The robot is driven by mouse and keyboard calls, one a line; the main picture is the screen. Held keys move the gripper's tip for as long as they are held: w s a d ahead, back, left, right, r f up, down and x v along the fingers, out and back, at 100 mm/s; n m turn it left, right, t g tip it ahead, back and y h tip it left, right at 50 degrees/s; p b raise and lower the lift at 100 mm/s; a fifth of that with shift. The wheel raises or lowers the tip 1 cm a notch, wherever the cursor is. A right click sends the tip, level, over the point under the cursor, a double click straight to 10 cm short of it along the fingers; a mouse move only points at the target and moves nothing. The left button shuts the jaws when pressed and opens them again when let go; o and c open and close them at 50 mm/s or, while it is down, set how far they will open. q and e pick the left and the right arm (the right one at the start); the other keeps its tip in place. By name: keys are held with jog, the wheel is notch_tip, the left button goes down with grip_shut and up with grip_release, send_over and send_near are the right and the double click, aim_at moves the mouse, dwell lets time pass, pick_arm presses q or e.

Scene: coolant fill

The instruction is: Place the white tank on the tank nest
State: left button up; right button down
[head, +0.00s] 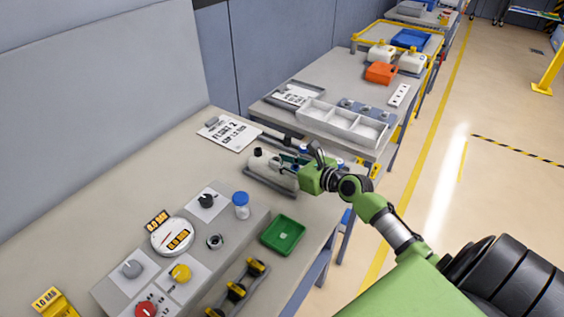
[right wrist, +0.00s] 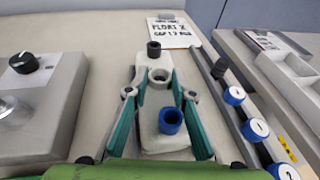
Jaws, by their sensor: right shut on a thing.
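The white tank (head: 258,162) has a black cap and a blue-rimmed port, and is at the back of the near bench. My right gripper (head: 288,161) reaches it from the right. In the right wrist view the teal fingers of the gripper (right wrist: 159,92) are shut on the white tank (right wrist: 148,126), one on each side. A flat grey tray (head: 262,187), which looks like the tank nest, shows under the tank's near side. I cannot tell whether the tank rests fully in it. My left gripper is in neither view.
A rail with blue-capped parts (right wrist: 235,95) runs close on the tank's right. A control panel (head: 130,286) with knobs and a green tray (head: 283,235) lie nearer. A sign card (head: 229,132) lies behind. Another table holds a divided white tray (head: 343,125).

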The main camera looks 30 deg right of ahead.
jog(key=c, duration=1.7)
grip_release()
jog(key=b+v, duration=0.1)
jog(key=v, duration=1.1)
jog(key=shift+a, duration=0.1)
